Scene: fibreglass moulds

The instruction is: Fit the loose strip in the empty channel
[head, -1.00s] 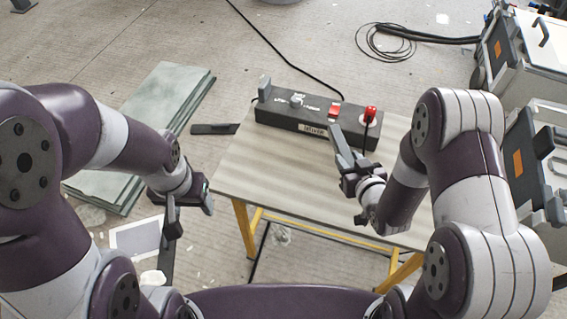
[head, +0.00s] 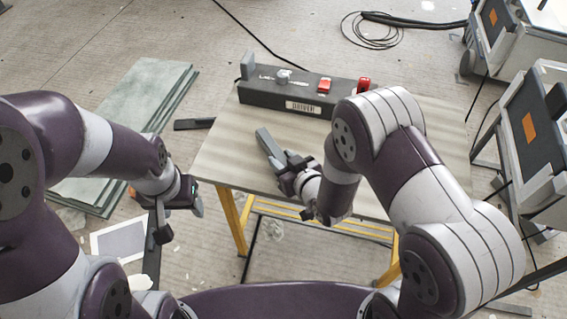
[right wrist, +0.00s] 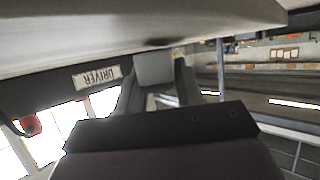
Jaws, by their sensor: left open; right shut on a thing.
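My right gripper (head: 284,162) is shut on a grey piece (head: 268,143), which looks like the loose strip. It points away from me over the table, apart from the dark control box (head: 270,96). The right wrist view shows the grey piece (right wrist: 155,70) between the two fingers of the right gripper (right wrist: 158,82). The box's front carries a white label (head: 303,107), which reads DRIVER upside down in the right wrist view (right wrist: 97,77). I cannot make out the empty channel. My left gripper (head: 178,214) is open and empty, left of the table.
The table (head: 228,150) is bare in front of the box. The box top bears a grey lever (head: 247,65), a pale knob (head: 283,76), a red switch (head: 324,85) and another red control (head: 363,86). Green-grey panels (head: 150,90) lie stacked on the floor at left.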

